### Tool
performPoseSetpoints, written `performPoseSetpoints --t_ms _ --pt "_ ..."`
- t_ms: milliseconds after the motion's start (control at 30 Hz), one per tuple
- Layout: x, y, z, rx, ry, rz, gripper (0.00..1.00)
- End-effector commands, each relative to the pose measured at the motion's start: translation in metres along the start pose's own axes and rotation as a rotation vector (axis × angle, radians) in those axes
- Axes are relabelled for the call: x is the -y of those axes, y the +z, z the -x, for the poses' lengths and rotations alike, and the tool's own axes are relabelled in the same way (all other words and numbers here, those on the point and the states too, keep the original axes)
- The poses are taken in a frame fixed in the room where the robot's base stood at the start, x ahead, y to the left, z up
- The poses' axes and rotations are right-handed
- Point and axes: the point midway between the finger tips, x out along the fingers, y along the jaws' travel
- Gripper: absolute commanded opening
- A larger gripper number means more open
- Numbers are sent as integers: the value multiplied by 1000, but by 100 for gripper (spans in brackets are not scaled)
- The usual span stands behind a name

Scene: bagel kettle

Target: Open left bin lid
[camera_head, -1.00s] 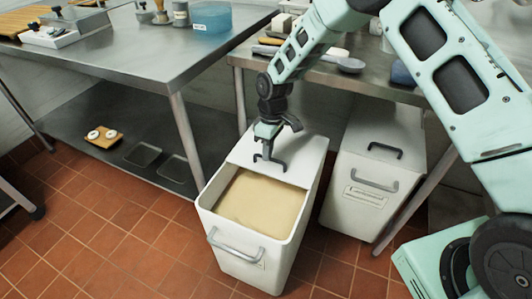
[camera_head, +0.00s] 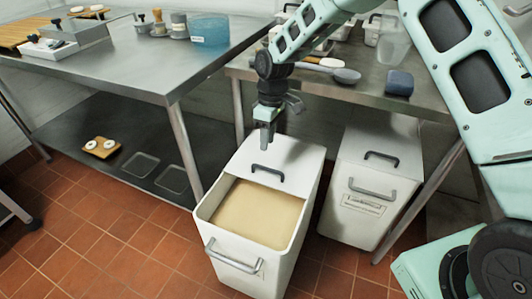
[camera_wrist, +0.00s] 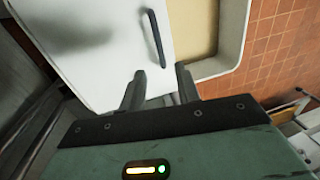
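The left bin (camera_head: 241,267) is a white bin on the floor with its front half uncovered, showing a tan, flour-like filling (camera_head: 255,212). Its white lid (camera_head: 290,160) is slid back over the rear half, with a dark bar handle (camera_head: 267,170) near its front edge. My gripper (camera_head: 267,143) is above the lid, apart from the handle. In the wrist view the two fingers (camera_wrist: 158,85) are spread with nothing between them, and the lid (camera_wrist: 105,40) and handle (camera_wrist: 156,38) lie beyond them.
The right bin (camera_head: 350,215) stands beside it, its lid (camera_head: 385,140) closed. A steel table (camera_head: 150,60) with a lower shelf is at left; another steel counter (camera_head: 320,85) with utensils extends over the rear of the bins. Tiled floor is clear in front.

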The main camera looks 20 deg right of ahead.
Motion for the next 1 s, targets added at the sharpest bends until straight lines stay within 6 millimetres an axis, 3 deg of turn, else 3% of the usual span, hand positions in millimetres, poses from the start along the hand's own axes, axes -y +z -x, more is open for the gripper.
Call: performPoseSetpoints --t_ms 33,200,400,600,900,1000 --pt "0 -1 15 -3 3 0 33" --pt "-1 0 52 -2 3 0 33" --pt "0 0 82 -1 1 -1 33" --pt "0 0 93 0 0 0 33" --pt "0 0 93 0 0 0 33" --pt "13 0 102 0 3 1 33"
